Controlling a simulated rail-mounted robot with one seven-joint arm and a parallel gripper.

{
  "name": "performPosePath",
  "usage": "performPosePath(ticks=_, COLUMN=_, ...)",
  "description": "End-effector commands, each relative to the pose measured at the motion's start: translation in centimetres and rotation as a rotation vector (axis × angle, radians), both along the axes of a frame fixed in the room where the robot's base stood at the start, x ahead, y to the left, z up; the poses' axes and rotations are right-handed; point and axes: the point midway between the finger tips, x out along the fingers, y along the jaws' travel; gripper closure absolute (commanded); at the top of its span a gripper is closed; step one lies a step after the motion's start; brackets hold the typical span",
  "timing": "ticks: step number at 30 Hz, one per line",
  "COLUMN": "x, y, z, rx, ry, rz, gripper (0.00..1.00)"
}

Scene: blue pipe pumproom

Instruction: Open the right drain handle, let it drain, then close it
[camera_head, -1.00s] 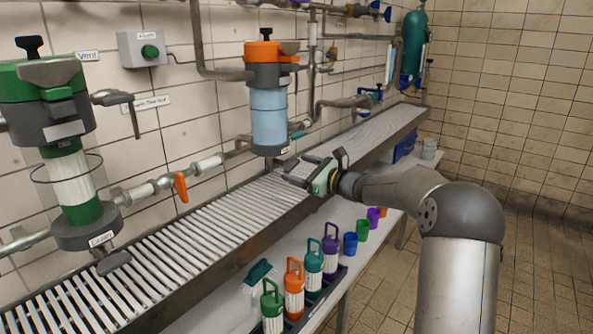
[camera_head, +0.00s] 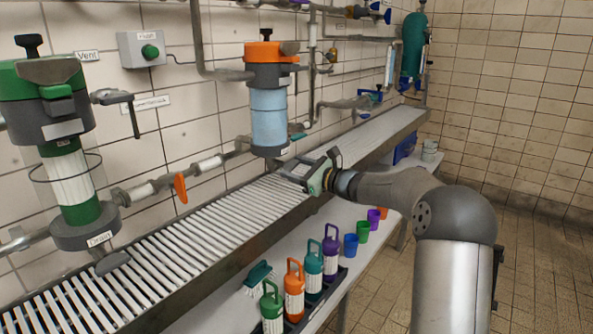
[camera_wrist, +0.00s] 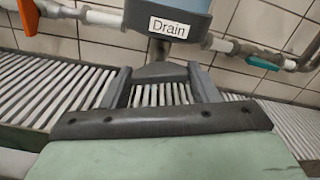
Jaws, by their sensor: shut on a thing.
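The right housing (camera_head: 268,105) has an orange top and a light blue body and hangs on the wall pipes. In the wrist view, its "Drain" label (camera_wrist: 169,27) shows on the grey base. Below the label, the grey drain handle (camera_wrist: 160,72) points toward me between the two fingers. My gripper (camera_wrist: 159,80) is shut on this handle; contact at the finger sides is hard to see. In the head view, my gripper (camera_head: 291,168) is just below and in front of the housing, and the handle is hard to make out there.
A slatted drain trough (camera_head: 205,232) runs beneath the housings. A green-topped housing (camera_head: 72,185) stands at left with its own drain handle (camera_head: 112,263). An orange valve lever (camera_head: 180,188) is on the pipe between. Bottles (camera_head: 313,272) and cups line the lower shelf.

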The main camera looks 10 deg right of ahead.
Motion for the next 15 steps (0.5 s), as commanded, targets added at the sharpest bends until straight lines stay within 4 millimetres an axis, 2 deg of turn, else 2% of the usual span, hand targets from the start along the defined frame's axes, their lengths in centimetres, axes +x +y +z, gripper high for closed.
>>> performPosePath(ticks=15, x=-0.01, y=-0.03, z=-0.72, rx=-0.288, ry=-0.260, rz=0.000, gripper=0.68)
